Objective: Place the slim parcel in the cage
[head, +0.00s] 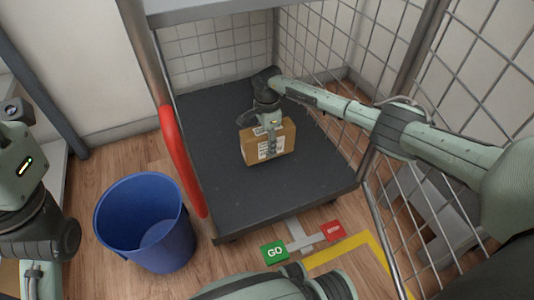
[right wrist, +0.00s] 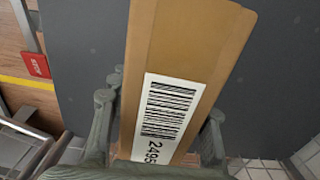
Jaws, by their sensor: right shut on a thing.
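The slim parcel (head: 257,150) is a brown cardboard box with white labels. It is inside the cage, at the dark grey cage base (head: 215,185). My right gripper (head: 270,137) reaches down from above and is shut on the parcel. In the right wrist view the parcel (right wrist: 215,55) stands between the two fingers, with a barcode label facing the camera. I cannot tell whether its underside touches the base. The fingers of my left gripper are not visible; only part of my left arm shows at the left edge.
The cage has wire mesh walls (head: 340,40) at the back and right. A red bar (head: 182,160) runs along its left front side. A blue bin (head: 147,222) stands on the wooden floor to the left. A green GO pedal (head: 274,252) and a red pedal (head: 333,231) are in front.

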